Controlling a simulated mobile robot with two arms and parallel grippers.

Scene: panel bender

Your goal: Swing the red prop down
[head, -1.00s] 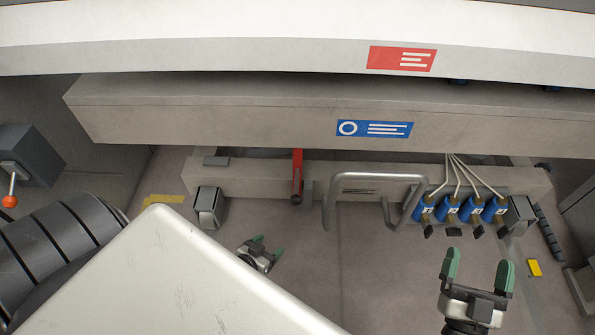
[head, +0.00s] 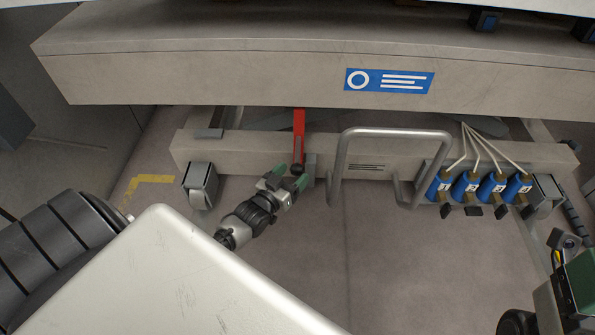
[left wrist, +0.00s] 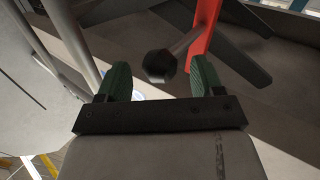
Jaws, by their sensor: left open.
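The red prop (head: 299,132) stands upright at the front of the grey lower beam, under the panel with the blue label. Its lower end carries a dark round knob. My left gripper (head: 287,180) is open just below that knob, with its green fingertips close to it. In the left wrist view the red prop (left wrist: 205,28) rises at the top, and its dark knob (left wrist: 160,66) shows between the two open fingers (left wrist: 161,82). I cannot tell whether they touch it. Part of my right gripper (head: 580,282) shows at the right edge, cut off by the frame.
A bent metal handle (head: 393,133) stands right of the prop. Several blue cylinders (head: 466,187) with white cables sit farther right. The wide panel (head: 200,75) hangs above. The floor in front is clear.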

